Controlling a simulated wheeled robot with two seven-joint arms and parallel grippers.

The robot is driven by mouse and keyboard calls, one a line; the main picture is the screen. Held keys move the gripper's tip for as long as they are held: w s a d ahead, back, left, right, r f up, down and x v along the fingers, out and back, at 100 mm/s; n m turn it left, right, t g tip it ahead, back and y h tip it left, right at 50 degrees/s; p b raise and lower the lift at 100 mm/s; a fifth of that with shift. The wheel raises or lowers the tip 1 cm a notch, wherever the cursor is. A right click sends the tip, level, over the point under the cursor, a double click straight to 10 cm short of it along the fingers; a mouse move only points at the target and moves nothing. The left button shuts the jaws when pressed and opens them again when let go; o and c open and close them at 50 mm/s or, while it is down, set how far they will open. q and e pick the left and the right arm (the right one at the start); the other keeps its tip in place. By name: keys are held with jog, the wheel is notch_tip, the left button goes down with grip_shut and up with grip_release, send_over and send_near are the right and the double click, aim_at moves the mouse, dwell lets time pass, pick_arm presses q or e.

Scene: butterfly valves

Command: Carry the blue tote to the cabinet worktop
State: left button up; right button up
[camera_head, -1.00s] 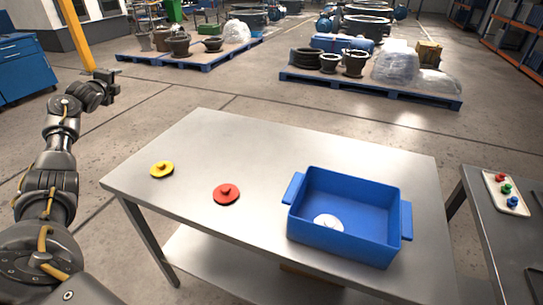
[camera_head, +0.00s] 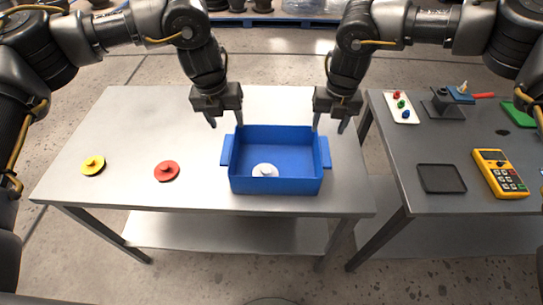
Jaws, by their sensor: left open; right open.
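The blue tote (camera_head: 276,187) stands upright on a steel table (camera_head: 120,130), with a handle on its left side and one on its right. A white knobbed disc (camera_head: 265,170) lies inside it. My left gripper (camera_head: 225,121) is open, fingers down, by the tote's far left corner near the left handle. My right gripper (camera_head: 330,124) is open, fingers down, by the far right corner near the right handle. Both look empty; I cannot tell whether either touches the tote. No cabinet is in view now.
A yellow disc (camera_head: 93,165) and a red disc (camera_head: 167,171) lie left of the tote. A second table (camera_head: 385,150) at right holds a white tray (camera_head: 402,108), a dark pad (camera_head: 441,179) and a yellow meter (camera_head: 500,174). A gap separates the tables.

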aim_at(227, 148)
pick_arm(q)
jog(key=shift+s+a+f+y, duration=0.1)
jog(key=shift+s+a+y, duration=0.25)
jog(key=shift+a+y, duration=0.25)
pick_arm(e)
jog(key=shift+s+d+r+h, duration=0.1)
jog(key=shift+s+d+h, duration=0.15)
jog(key=shift+s+h, duration=0.05)
pick_arm(q)
jog(key=shift+a+f, duration=0.1)
pick_arm(e)
jog(key=shift+f, duration=0.35)
pick_arm(q)
jog(key=f, duration=0.3)
jog(key=w+f, duration=0.1)
jog(key=f, duration=0.6)
jog(key=shift+w+f, duration=0.15)
jog(key=shift+f, duration=0.15)
pick_arm(e)
notch_tip(227, 148, down, 10)
jog(key=shift+f, duration=0.1)
pick_arm(q)
grip_shut()
pick_arm(e)
grip_shut()
